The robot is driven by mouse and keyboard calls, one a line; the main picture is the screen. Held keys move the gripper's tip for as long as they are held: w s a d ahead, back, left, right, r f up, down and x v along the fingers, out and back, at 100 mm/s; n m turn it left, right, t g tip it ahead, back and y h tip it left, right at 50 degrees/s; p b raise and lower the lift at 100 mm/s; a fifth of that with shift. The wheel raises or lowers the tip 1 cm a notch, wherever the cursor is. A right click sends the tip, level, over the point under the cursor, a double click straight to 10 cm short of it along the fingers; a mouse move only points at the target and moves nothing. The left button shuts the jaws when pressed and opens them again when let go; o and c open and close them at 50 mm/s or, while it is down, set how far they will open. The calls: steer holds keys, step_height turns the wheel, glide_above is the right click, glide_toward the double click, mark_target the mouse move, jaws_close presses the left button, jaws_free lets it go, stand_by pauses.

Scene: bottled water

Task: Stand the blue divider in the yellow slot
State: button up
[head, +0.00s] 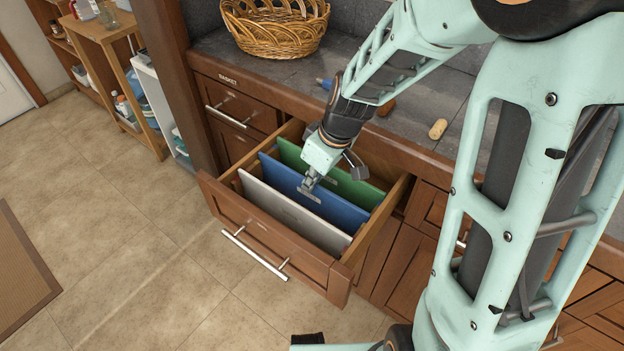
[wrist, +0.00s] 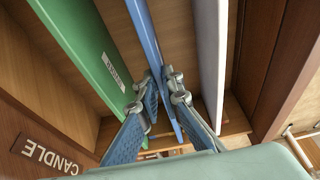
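The blue divider (head: 316,199) stands on edge in the open drawer, between a green divider (head: 348,184) and a white divider (head: 290,214). My gripper (head: 309,185) reaches down into the drawer at the blue divider's top edge. In the wrist view, the fingertips (wrist: 163,80) close in from both sides against the blue divider (wrist: 146,38), with no clear gap. The green divider (wrist: 78,42) with a small white label is left of them, and the white divider (wrist: 211,55) is right. I cannot make out a yellow slot in either view.
The drawer (head: 262,232) is pulled out, its wooden walls close around the dividers. The counter above holds a wicker basket (head: 276,31), a cork-like piece (head: 438,129) and a small blue item (head: 325,84). Open tiled floor lies left; a shelf (head: 112,75) stands beyond.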

steer(key=o, duration=0.5)
steer(key=shift+r, duration=0.1)
steer(key=v, duration=1.2)
